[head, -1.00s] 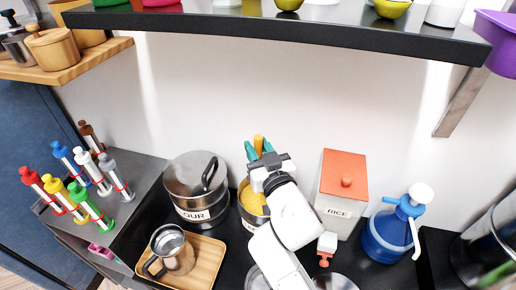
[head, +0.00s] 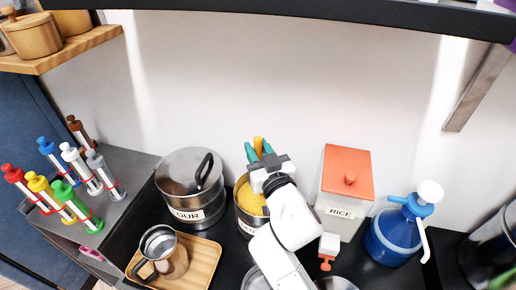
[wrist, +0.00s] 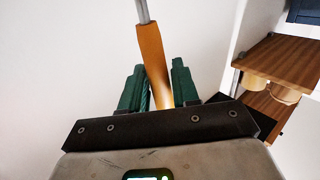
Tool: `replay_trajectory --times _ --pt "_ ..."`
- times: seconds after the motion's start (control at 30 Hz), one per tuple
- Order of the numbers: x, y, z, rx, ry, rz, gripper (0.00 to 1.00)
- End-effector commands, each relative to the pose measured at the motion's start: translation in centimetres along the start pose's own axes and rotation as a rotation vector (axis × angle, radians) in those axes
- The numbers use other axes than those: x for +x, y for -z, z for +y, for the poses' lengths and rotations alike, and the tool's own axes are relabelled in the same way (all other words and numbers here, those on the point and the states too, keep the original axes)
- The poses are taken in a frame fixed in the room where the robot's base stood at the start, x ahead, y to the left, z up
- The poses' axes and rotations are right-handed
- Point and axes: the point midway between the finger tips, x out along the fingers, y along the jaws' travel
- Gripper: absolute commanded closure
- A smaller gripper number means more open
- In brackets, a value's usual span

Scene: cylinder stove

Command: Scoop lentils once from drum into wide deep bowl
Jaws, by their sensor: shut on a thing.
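My gripper (head: 258,151), with green fingers, is shut on the orange handle of a scoop (head: 258,142). In the wrist view the scoop handle (wrist: 153,62) stands nearly upright between the fingers, with a grey metal shaft leaving the top edge; the scoop's head is out of sight. A metal drum (head: 243,222) holding yellow lentils (head: 250,201) stands beneath and behind my arm, which hides its right side. My gripper appears above the drum. Two metal bowls, one left (head: 254,281) and one right (head: 338,284) of my arm, are cut off below; I cannot tell which is wide and deep.
A flour drum (head: 192,213) stands left of the lentils. A rice box (head: 345,190) and blue pump jug (head: 393,238) stand right. A metal pitcher (head: 164,252) sits on a wooden tray (head: 205,260). A dark shelf (head: 300,18) overhangs; bare wall lies behind.

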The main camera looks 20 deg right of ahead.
Motion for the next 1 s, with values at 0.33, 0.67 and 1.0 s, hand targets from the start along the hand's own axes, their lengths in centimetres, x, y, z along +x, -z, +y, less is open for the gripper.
replay_trajectory --times 0.33,0.67,1.0 --pt "0.0 -3.1 -0.1 0.000 0.001 0.002 1.00" --pt "0.0 -5.8 0.0 0.000 0.001 0.002 1.00" --pt "0.0 -8.5 0.0 0.000 0.000 0.002 1.00"
